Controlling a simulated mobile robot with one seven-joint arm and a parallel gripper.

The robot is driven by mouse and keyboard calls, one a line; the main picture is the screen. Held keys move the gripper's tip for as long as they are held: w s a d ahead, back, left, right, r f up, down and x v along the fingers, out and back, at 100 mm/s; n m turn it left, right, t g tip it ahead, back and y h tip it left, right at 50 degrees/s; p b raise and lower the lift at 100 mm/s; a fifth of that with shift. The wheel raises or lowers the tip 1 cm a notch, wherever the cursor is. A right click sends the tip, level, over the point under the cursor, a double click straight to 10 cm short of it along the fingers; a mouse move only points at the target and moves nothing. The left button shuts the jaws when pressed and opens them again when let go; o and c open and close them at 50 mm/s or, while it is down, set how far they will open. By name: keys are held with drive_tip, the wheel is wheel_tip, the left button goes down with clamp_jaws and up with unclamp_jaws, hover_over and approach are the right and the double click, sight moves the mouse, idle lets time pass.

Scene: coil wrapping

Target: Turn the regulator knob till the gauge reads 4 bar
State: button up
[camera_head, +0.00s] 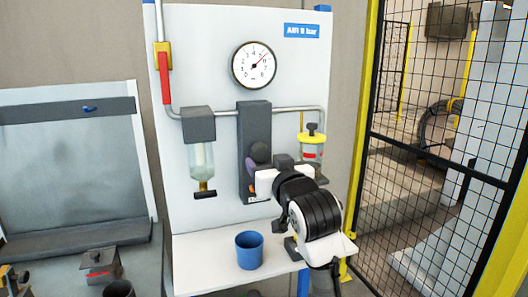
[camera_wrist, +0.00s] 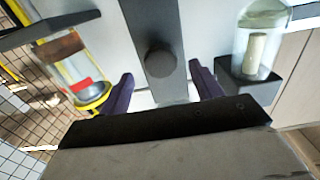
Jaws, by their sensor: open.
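The round pressure gauge (camera_head: 254,65) is at the top of the white panel. Its needle points up and to the right; the small numbers are hard to read surely. The dark round regulator knob (camera_head: 260,152) is on the tall dark grey block below the gauge. In the wrist view the knob (camera_wrist: 160,60) is near the top centre. My gripper (camera_wrist: 160,78) is open, one dark purple finger to each side of the knob's line, with visible gaps and nothing between them. In the head view my gripper (camera_head: 252,168) is just below the knob, partly hidden by my wrist.
A clear filter bowl (camera_head: 201,160) hangs left of the block; a yellow-capped lubricator (camera_head: 312,145) is close on the right. A red lever (camera_head: 165,78) is at upper left. A blue cup (camera_head: 249,250) stands on the shelf below. A mesh fence (camera_head: 440,130) is at right.

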sight(263, 156)
drive_tip(key=shift+p+x, duration=0.4)
drive_tip(key=shift+x, duration=1.4)
drive_tip(key=c, duration=1)
drive_tip(key=shift+o, duration=0.2)
drive_tip(key=shift+f+n, duration=0.1)
drive_tip(key=shift+n, duration=0.2)
drive_tip(key=n+b, duration=0.3)
drive_tip(key=n, duration=0.1)
drive_tip(key=n+b, duration=0.2)
drive_tip(key=n, duration=0.3)
drive_tip(key=shift+d, duration=0.1)
drive_tip(key=shift+b, duration=0.35)
